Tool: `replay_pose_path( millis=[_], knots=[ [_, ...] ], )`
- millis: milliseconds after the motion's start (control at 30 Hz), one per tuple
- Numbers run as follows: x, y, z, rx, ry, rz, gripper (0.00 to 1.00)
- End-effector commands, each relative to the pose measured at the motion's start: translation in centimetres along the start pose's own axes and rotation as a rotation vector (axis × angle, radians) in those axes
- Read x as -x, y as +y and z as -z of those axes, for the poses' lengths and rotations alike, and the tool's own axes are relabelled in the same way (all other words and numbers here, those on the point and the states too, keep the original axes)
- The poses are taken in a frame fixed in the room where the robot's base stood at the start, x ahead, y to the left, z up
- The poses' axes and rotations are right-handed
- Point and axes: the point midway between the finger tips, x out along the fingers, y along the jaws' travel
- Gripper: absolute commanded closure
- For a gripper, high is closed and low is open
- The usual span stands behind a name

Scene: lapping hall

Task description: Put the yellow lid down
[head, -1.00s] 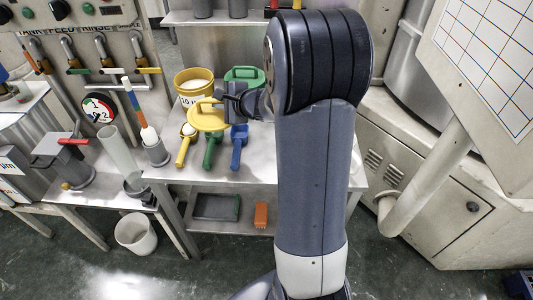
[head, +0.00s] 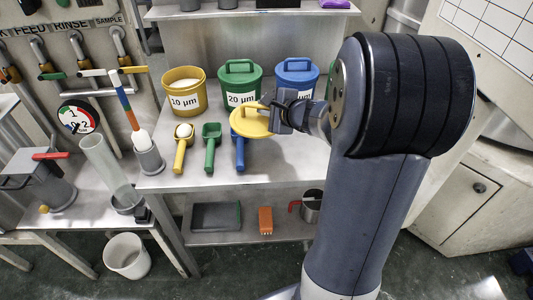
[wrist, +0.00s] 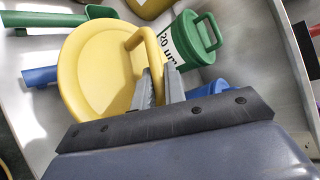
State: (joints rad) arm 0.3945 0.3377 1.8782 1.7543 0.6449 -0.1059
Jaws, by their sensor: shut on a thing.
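The yellow lid (head: 250,123) is a round disc with a loop handle. My gripper (head: 273,112) is shut on its handle and holds it over the steel table, in front of the tubs. The lid also fills much of the wrist view (wrist: 98,68), where my gripper's fingers (wrist: 158,82) close on the handle. The yellow 10 µm tub (head: 185,100) stands open at the back left with white powder in it. The green 20 µm tub (head: 239,90) and the blue tub (head: 297,80) have their lids on. Whether the lid touches the table is unclear.
A yellow scoop (head: 180,155) holding white powder, a green scoop (head: 210,152) and a blue scoop (head: 239,155) lie along the table front. Bare steel table (head: 290,160) shows right of the blue scoop. A clear cylinder (head: 100,165) stands at the left.

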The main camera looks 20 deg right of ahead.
Motion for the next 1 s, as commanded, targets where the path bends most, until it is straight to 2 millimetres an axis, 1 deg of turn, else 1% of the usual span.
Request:
replay_pose_path(
  millis=[33,100,300,400,567,667,800,1000],
  knots=[
    [0.1,0.4,1.7,0.001,0.011,0.01,1.0],
    [0.8,0.2,3.1,-0.004,0.02,0.013,1.0],
    [3.0,-0.1,6.8,-0.021,0.052,0.027,1.0],
    [3.9,-0.2,8.0,-0.03,0.067,0.033,1.0],
    [4.8,-0.3,9.1,-0.039,0.081,0.039,1.0],
    [4.5,0.7,9.7,-0.042,0.083,0.037,1.0],
    [3.6,2.7,10.7,-0.044,0.082,0.037,1.0],
    [2.8,4.3,11.4,-0.042,0.082,0.037,1.0]
  ],
)
